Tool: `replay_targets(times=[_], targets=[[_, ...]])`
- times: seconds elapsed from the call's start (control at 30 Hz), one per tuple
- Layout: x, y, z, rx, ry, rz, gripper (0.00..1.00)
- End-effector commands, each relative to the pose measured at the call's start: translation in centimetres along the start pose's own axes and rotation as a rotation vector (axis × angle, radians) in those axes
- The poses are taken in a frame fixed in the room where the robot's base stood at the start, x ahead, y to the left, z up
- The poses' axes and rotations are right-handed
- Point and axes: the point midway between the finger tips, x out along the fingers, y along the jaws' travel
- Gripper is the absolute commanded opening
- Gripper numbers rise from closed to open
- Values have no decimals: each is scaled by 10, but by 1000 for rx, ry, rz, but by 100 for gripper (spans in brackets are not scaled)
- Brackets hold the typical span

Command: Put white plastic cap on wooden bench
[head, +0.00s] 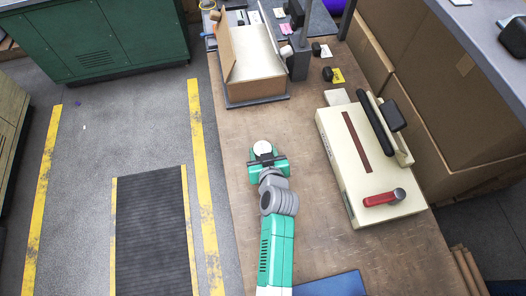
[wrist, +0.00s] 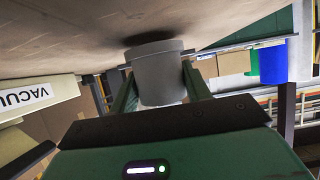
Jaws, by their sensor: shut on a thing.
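The white plastic cap (head: 263,147) is at the end of my gripper (head: 265,160), over the middle of the wooden bench (head: 235,130). In the wrist view the cap (wrist: 158,80) looks like a pale grey-white short cylinder between the two green fingers of my gripper (wrist: 160,88). The fingers are shut on its sides. The bench surface (wrist: 80,35) fills the upper part of that view, with a dark shadow beside the cap's far end. The cap is very close to the bench; I cannot tell whether it touches.
A cream sealing machine (head: 340,150) with a red handle (head: 380,198) stands to the right. An open cardboard box (head: 255,88) is at the back. Small black items with tags lie near the back right. A blue mat (head: 330,285) lies in front. Bench around my gripper is clear.

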Motion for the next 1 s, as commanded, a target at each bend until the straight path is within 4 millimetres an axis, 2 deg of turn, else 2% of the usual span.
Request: replay_targets(times=[0.87, 0.9, 1.0], targets=[[5, 0, 9, 0, 0, 0, 7], [4, 0, 8, 0, 0, 0, 53], [4, 0, 8, 0, 0, 0, 73]])
